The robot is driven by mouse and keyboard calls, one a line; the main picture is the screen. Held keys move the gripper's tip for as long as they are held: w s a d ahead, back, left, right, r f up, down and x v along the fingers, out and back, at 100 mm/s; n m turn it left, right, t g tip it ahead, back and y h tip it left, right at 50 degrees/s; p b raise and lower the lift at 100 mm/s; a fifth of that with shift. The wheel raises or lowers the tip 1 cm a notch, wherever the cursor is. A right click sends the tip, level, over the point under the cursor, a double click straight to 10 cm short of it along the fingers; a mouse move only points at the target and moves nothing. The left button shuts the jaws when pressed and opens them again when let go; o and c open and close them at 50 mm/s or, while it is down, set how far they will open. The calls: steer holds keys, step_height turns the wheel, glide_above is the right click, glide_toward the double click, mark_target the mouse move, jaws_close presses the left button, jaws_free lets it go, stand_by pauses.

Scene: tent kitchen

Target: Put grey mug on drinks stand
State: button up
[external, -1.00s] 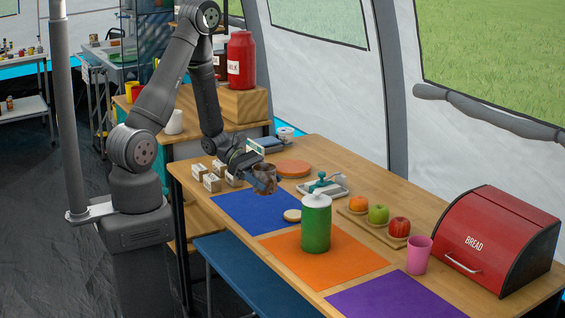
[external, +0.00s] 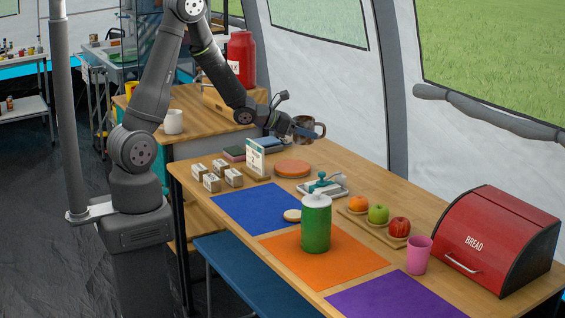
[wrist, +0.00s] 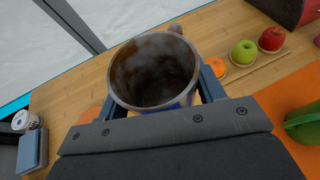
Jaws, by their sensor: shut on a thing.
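A dark grey-brown mottled mug (external: 309,128) is held between the two fingers of my gripper (external: 296,131), raised above the far end of the table. Its handle points right in the external view. In the wrist view, the mug (wrist: 155,75) is upright to slightly tilted, with its dark, empty-looking inside showing between the fingers of my gripper (wrist: 163,95). Which piece is the drinks stand is not labelled. A wooden side stand (external: 190,98) behind the table bears a pale mug (external: 173,121) and a red jar (external: 241,58).
A green canister (external: 316,223), fruit board (external: 367,222), pink cup (external: 418,254) and red bread box (external: 500,240) stand nearer the front.

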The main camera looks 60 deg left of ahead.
step_height(320, 180, up, 11)
steer(key=a, duration=0.1)
steer(key=w+a+r+n+y, duration=0.1)
steer(key=w+a+n+y, duration=0.15)
steer(key=a, duration=0.75)
steer(key=w+a+n+y, duration=0.1)
steer(key=w+a, duration=0.3)
steer(key=a, duration=0.6)
steer(key=s+a+n+y, duration=0.2)
steer(key=a+n+y, duration=0.2)
steer(key=a, duration=2.1)
steer(key=s+a+n+g+y, duration=0.1)
steer(key=s+a+n+y, duration=0.1)
steer(key=s+a, duration=0.8)
steer(key=s+a+f+n+g+y, duration=0.1)
steer(key=s+a+n+g+y, duration=0.1)
steer(key=s+a, duration=0.8)
steer(key=s+a+n+g+y, duration=0.1)
steer(key=s+a+n+y, duration=0.3)
steer(key=a, duration=1.1)
steer(key=shift+s+f+m+h, duration=0.2)
steer(key=shift+f+m, duration=0.2)
steer(key=shift+f, duration=3.35)
steer(key=shift+s+f+m+h, duration=0.2)
steer(key=shift+f+m, duration=0.25)
steer(key=shift+f, duration=3.35)
steer(key=shift+s+f+m+h, duration=0.15)
steer(key=shift+f+m+h, duration=0.2)
steer(key=shift+f, duration=3.4)
steer(key=shift+f, duration=0.55)
